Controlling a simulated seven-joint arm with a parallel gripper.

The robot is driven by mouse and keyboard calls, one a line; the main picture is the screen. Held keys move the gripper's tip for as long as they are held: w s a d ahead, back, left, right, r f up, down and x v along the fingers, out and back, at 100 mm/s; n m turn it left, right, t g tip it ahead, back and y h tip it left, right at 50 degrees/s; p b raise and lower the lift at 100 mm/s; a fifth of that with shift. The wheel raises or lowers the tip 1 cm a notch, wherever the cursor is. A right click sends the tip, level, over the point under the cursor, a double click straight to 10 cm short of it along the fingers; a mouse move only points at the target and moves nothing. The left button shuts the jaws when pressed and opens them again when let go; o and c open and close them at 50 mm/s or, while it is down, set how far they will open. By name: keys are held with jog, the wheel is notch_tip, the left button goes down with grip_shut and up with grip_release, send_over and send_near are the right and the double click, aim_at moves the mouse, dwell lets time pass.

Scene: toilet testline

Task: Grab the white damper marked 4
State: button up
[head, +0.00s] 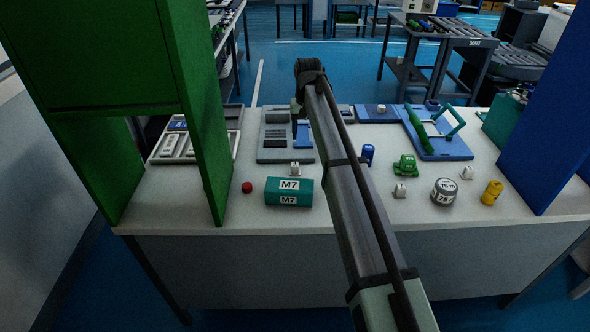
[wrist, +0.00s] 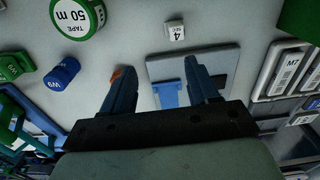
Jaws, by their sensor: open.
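The white damper marked 4 (wrist: 175,31) is at the top middle of the wrist view, on the white table just off the edge of a grey panel. A small white piece (head: 295,168) in the head view, in front of the grey panel and behind the teal M7 box, appears to be the same one; its mark is too small to read there. My gripper (wrist: 154,68) is open and empty, its two fingers wide apart. The damper lies beyond the fingertips, nearer the right finger. In the head view my gripper hangs above the panel.
The grey panel (head: 270,152) holds a blue piece. The teal M7 box (head: 289,191) stands nearby. A blue cylinder (wrist: 63,72) and a tape roll (wrist: 77,17) lie left in the wrist view. Another white piece (head: 399,190) is further right. A green cabinet (head: 205,100) flanks the left.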

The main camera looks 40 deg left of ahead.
jog(key=s+a, duration=0.3)
send_over(295, 164)
jog(key=f, duration=0.8)
jog(key=shift+s+a+f, duration=0.25)
jog(key=shift+s, duration=0.05)
jog(key=shift+w+d+f, duration=0.1)
jog(key=shift+w+f, duration=0.1)
jog(key=shift+f, duration=1.2)
jog(key=shift+w+d+f, duration=0.1)
jog(key=shift+w+f, duration=0.05)
jog(key=shift+f, duration=1.2)
jog(key=c, duration=1)
jog(key=shift+r, duration=0.15)
jog(key=shift+c, duration=0.2)
